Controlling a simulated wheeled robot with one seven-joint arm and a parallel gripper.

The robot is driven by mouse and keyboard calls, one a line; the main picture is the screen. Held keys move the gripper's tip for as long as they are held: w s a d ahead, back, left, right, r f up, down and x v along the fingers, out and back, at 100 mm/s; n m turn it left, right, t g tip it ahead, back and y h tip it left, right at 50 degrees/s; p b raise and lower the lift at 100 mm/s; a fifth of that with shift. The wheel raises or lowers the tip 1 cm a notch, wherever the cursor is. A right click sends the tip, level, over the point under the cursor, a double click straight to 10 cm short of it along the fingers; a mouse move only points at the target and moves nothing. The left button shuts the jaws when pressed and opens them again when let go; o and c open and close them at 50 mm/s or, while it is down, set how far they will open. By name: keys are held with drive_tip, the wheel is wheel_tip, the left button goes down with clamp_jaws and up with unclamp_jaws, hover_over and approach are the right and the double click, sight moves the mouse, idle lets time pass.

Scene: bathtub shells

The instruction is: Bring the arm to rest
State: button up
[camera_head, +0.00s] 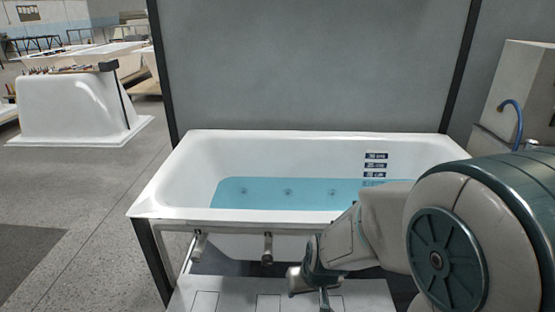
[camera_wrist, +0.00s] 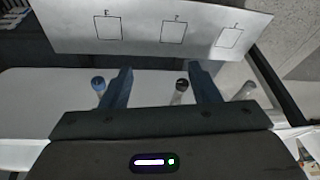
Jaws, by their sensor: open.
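My gripper (camera_wrist: 157,88) is open in the wrist view, its two dark fingers apart with no object held between them. Beyond the fingers is a white panel (camera_wrist: 148,47) with marked squares. A blue-topped cylinder (camera_wrist: 98,84) shows beside the left finger, and a dark-topped one (camera_wrist: 181,85) shows between the fingers. In the head view, my arm reaches in from the right. Its end is low in front of the white bathtub (camera_head: 165,190), over the white panel (camera_head: 230,300). The fingers are hard to make out there.
The tub holds blue water (camera_head: 270,193) and stands against a grey partition (camera_head: 300,65). Metal fittings (camera_head: 267,247) hang under its front rim. An upturned white tub shell (camera_head: 65,105) stands at the back left. Open grey floor (camera_head: 110,190) lies to the left.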

drive_tip(key=s+d+r+p, duration=0.2)
drive_tip(key=s+r, duration=0.1)
drive_tip(key=r, duration=0.4)
drive_tip(key=s+d+r+m+p, duration=0.1)
drive_tip(key=s+d+r+p, duration=0.2)
drive_tip(key=r, duration=0.4)
drive_tip(key=s+d+r+m+h+p, duration=0.1)
drive_tip(key=s+d+r+p, duration=0.2)
drive_tip(key=s+r, duration=0.2)
wheel_tip(320, 180, up, 3)
drive_tip(key=shift+f+g, duration=0.15)
drive_tip(key=shift+g, duration=0.25)
